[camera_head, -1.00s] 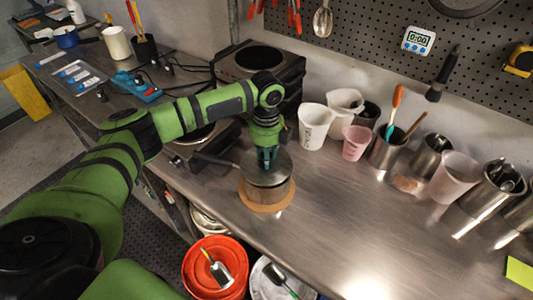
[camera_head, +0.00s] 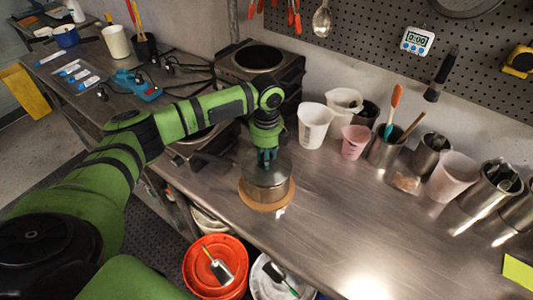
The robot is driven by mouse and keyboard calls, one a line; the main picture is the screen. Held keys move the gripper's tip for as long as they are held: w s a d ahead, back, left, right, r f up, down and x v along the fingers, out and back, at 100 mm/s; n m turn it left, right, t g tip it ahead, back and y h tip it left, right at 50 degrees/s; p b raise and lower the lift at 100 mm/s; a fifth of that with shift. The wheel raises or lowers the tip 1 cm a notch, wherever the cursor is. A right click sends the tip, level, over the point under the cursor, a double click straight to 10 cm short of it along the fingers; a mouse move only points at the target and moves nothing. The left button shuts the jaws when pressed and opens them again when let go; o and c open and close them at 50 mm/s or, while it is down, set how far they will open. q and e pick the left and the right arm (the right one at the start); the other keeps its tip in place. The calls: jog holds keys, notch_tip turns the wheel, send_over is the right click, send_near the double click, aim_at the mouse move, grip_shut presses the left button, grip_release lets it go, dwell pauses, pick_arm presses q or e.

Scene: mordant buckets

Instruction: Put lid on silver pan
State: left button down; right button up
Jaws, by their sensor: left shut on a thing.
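The silver pan (camera_head: 270,192) stands on a round tan trivet (camera_head: 283,206) near the front edge of the steel table. The round grey lid (camera_head: 277,169) is at the top of the pan and looks roughly level. I cannot tell whether its rim is fully seated all round. My left gripper (camera_head: 267,157) comes down from above and is shut on the lid at its top; the fingers hide the knob. The pan's handle, toward the left, is mostly hidden behind my arm. My right gripper is not in view.
Two hot plates (camera_head: 259,60) stand behind my left arm. White beakers (camera_head: 314,124), a pink cup (camera_head: 355,141) and metal tool cups (camera_head: 385,150) line the back. An orange bucket (camera_head: 215,268) is below the front edge. The table right of the pan is clear.

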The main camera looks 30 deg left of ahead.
pick_arm(q)
jog(key=shift+f, duration=0.55)
dwell(0.4)
jog(key=c, duration=0.8)
grip_release()
jog(key=shift+c, duration=0.2)
jog(key=shift+r, duration=0.1)
notch_tip(320, 180, up, 12)
